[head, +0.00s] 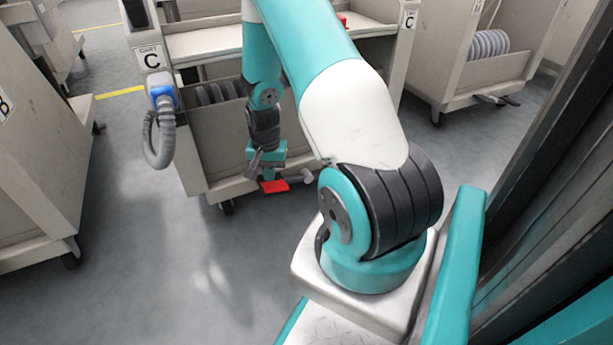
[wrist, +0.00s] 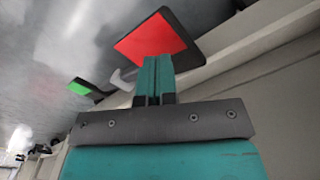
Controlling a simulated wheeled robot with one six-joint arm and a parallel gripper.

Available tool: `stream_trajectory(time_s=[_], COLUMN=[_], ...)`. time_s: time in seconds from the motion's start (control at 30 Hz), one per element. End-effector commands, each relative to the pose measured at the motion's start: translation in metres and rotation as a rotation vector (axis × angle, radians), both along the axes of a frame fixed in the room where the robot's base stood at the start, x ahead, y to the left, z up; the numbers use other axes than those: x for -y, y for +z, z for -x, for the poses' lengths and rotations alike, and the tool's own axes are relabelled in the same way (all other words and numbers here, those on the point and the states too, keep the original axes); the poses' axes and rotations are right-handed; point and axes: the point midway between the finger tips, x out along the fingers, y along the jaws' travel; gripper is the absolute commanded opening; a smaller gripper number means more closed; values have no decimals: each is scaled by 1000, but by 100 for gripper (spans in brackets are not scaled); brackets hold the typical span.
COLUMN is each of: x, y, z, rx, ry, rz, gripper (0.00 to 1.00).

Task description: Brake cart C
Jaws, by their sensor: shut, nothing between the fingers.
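Cart C (head: 212,45) is a beige trolley with "C" labels on its posts, standing in front of me. A red pedal (head: 274,186) sticks out low at its front; in the wrist view the red pedal (wrist: 150,40) has a black rim. A green pedal (wrist: 80,87) shows to its left in the wrist view. My gripper (head: 268,170) is shut and empty. In the wrist view its fingertips (wrist: 157,62) overlap the near edge of the red pedal; I cannot tell whether they touch it.
A grey hose with a blue connector (head: 163,96) hangs at the left post of cart C. Another trolley (head: 35,150) marked B stands at left, and one with grey reels (head: 488,45) at back right. The floor (head: 150,270) at front left is clear.

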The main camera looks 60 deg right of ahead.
Motion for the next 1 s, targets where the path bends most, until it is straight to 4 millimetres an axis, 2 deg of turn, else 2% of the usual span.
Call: stream_trajectory(time_s=[0.23,1.0], x=[0,1], y=[-2,-34], z=[0,0], rx=[0,0], ry=[0,-1], rz=[0,1], gripper=[0,0])
